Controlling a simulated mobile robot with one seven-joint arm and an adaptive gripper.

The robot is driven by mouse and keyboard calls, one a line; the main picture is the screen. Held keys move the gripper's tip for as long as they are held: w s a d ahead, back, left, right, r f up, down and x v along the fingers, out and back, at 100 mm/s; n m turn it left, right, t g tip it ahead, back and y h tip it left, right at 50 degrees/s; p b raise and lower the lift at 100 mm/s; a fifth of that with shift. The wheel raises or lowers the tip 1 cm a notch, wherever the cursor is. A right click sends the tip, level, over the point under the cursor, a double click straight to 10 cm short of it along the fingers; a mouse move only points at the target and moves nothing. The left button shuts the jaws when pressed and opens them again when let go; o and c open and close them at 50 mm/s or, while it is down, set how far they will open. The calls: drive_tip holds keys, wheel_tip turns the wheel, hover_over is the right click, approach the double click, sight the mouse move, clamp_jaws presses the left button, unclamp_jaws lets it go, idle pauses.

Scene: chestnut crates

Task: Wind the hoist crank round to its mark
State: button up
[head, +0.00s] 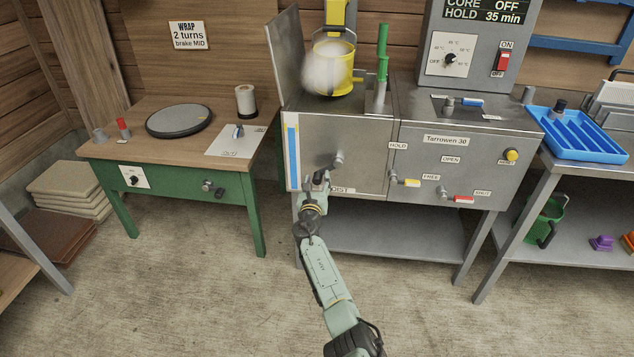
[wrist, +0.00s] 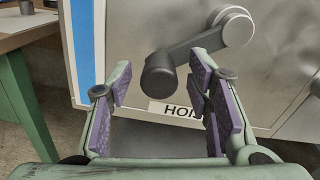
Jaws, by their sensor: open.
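The hoist crank (wrist: 191,46) is on the front of the steel machine, above a label that reads HOI with the rest hidden by a finger. Its round hub is at the upper right and its arm slants down left to a dark knob. In the head view the crank's hub (head: 338,159) shows just above my gripper (head: 319,180). In the wrist view my gripper (wrist: 160,84) is open, its purple-padded fingers on either side of the knob. I cannot tell whether a finger touches it. I cannot make out the crank's mark.
A yellow bucket (head: 334,70) hangs above the machine's left part, with a raised steel lid (head: 285,55) beside it. Red and yellow handled valves sit on the front to the right. A green table (head: 185,185) stands at the left. The floor in front is clear.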

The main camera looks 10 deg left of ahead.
drive_tip(key=s, duration=1.2)
drive_tip(key=shift+d, duration=0.15)
drive_tip(key=shift+r, duration=0.1)
